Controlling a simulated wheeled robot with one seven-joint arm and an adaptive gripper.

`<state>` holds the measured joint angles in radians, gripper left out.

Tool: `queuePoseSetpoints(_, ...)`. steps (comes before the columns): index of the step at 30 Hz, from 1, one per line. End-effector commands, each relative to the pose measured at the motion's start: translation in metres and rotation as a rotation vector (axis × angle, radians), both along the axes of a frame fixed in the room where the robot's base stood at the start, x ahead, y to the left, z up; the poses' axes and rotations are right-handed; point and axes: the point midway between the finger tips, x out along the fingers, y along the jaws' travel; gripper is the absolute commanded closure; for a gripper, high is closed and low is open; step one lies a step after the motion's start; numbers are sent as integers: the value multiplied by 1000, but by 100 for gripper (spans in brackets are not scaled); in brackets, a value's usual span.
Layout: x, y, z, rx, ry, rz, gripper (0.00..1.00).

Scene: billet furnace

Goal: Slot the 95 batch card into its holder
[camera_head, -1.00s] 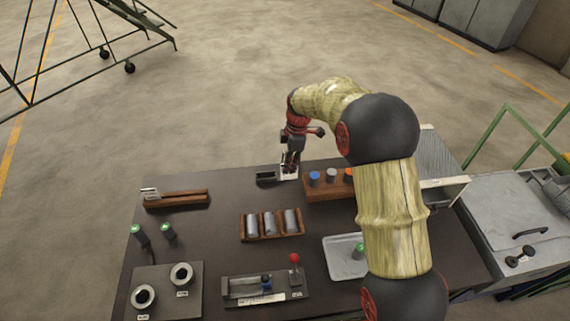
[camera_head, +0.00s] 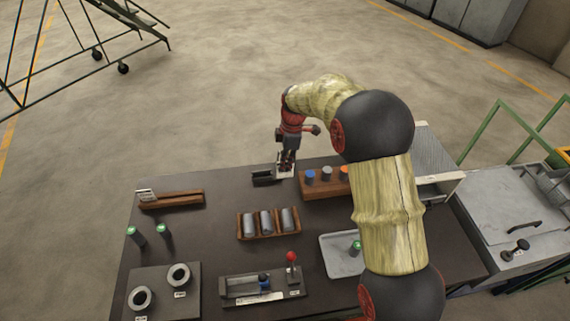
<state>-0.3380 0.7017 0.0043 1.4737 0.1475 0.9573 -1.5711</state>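My gripper (camera_head: 287,164) points down at the far edge of the dark table, with its fingertips at a small white card (camera_head: 286,174). The fingers and card overlap at this size, so I cannot tell whether they are shut on it. Its print is too small to read. A small black tray or holder (camera_head: 263,178) sits just left of the card. A long brown wooden slotted bar (camera_head: 180,199) lies at the table's far left. Another white card or label (camera_head: 146,194) stands at that bar's left end. I cannot tell which card is the 95.
A wooden block with coloured-top cylinders (camera_head: 322,190) stands close right of my gripper. A wooden rack with grey billets (camera_head: 267,237) is at mid-table. Green-topped pieces (camera_head: 163,231), a ring plate (camera_head: 188,303), a red-knob lever fixture (camera_head: 291,258) and a grey tray (camera_head: 341,269) stand nearer.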

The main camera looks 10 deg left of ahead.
Motion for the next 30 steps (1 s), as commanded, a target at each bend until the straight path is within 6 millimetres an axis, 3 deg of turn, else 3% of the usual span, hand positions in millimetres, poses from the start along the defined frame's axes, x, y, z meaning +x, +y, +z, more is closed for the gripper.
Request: queuePoseSetpoints(30,0,0,47,0,-1,0,100)
